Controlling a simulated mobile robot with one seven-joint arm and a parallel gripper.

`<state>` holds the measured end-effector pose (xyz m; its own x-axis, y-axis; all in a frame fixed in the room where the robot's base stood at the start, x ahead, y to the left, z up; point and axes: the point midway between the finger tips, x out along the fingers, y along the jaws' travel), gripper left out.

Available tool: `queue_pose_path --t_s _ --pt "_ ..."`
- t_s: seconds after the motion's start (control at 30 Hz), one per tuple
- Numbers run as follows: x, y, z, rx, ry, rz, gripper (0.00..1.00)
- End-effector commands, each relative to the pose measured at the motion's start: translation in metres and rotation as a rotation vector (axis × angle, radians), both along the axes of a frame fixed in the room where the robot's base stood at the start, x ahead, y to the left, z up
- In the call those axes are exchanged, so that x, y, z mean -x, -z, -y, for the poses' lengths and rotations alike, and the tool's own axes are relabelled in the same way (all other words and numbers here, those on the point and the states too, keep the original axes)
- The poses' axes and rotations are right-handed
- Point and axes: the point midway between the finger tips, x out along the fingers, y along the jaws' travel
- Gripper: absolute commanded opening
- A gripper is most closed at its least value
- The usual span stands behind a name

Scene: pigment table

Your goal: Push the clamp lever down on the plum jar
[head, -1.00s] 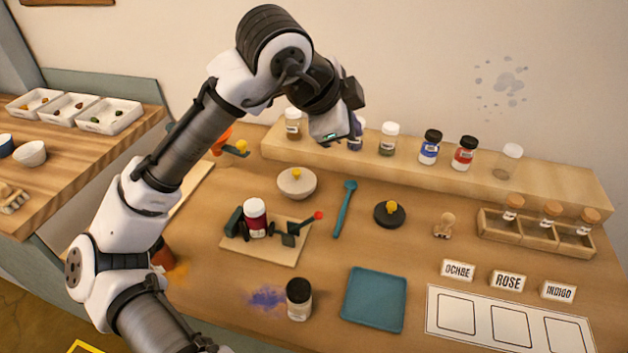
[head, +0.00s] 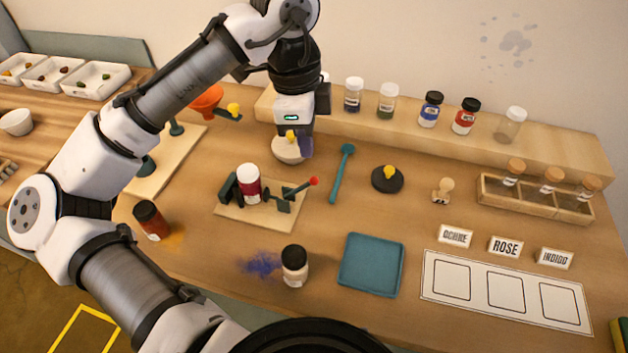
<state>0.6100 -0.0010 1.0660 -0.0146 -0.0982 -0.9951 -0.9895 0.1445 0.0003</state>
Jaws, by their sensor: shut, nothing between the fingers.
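The plum jar (head: 250,188), with a white lid and plum-red body, stands upright in a dark green clamp on a light wooden board (head: 232,214). The clamp lever (head: 301,188) has a red knob and sticks up to the right of the jar at a slant. My gripper (head: 306,147) points down behind the board, above and beyond the lever, in front of the pale bowl with a yellow knob (head: 283,152). It is shut and looks empty. It is apart from the jar and the lever.
A teal spoon (head: 341,172) lies right of the lever. A dark jar (head: 294,266) and a teal tray (head: 371,265) stand nearer the front. A brown jar (head: 151,220) is at left. A shelf (head: 400,132) with several jars runs along the back.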

Motion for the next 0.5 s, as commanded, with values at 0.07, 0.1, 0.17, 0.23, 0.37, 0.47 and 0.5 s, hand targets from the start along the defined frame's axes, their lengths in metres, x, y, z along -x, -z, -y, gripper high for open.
queue_pose_path --t_s 0.07,0.1,0.17,0.23,0.37,0.47,0.5 --pt "0.000 0.012 0.000 -0.002 0.000 0.000 0.00" --pt "0.000 0.017 0.001 -0.002 -0.001 0.000 0.00" --pt "0.000 0.025 0.001 -0.001 -0.001 0.000 0.00" --pt "0.000 0.034 0.002 -0.002 0.000 0.000 0.00" --pt "0.001 0.051 0.004 -0.001 0.000 0.000 0.00" --pt "0.001 0.059 0.005 -0.001 0.000 0.001 0.00" --pt "0.001 0.061 0.005 -0.001 0.000 0.000 0.00"
